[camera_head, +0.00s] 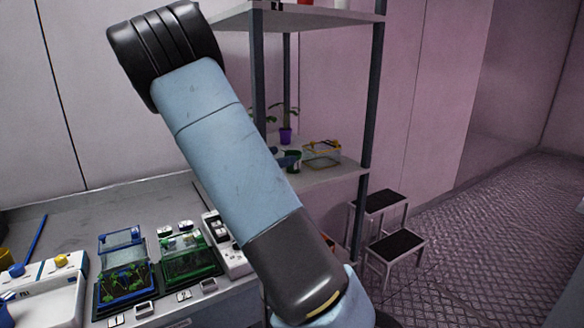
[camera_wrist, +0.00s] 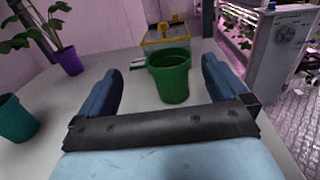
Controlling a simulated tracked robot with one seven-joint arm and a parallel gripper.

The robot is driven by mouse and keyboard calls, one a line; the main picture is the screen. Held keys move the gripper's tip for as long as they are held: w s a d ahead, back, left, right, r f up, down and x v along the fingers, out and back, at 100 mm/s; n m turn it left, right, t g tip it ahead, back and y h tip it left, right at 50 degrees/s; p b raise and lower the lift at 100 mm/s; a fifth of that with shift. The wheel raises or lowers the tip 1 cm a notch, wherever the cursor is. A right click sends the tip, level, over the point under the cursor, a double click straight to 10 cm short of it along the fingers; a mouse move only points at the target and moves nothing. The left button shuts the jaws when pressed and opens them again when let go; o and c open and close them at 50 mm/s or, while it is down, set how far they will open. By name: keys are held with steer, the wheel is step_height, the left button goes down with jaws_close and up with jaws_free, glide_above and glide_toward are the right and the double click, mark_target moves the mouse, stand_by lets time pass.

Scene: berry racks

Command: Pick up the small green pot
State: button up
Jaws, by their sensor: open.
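The small green pot (camera_wrist: 170,82) stands upright on a grey shelf in the wrist view, and it looks empty. My gripper (camera_wrist: 163,88) is open, with one blue finger to the left of the pot and one to the right. The pot shows between and slightly beyond the fingers, with no visible contact. In the head view the green pot (camera_head: 293,158) shows on the middle rack shelf, partly hidden behind my arm and gripper.
A purple pot with a plant (camera_wrist: 70,60) stands to the left, and a teal pot (camera_wrist: 14,118) nearer left. A yellow-rimmed clear box (camera_wrist: 166,35) stands behind the green pot. A rack post (camera_head: 371,120) and step stool (camera_head: 390,240) are right.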

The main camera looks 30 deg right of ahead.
mark_target(286, 154)
steer(key=shift+w+d, duration=0.15)
steer(key=shift+d, duration=1.25)
steer(key=shift+w+d, duration=0.15)
steer(key=shift+d, duration=1.2)
steer(key=shift+c, duration=0.2)
steer(key=c, duration=0.9)
steer(key=shift+o, duration=0.2)
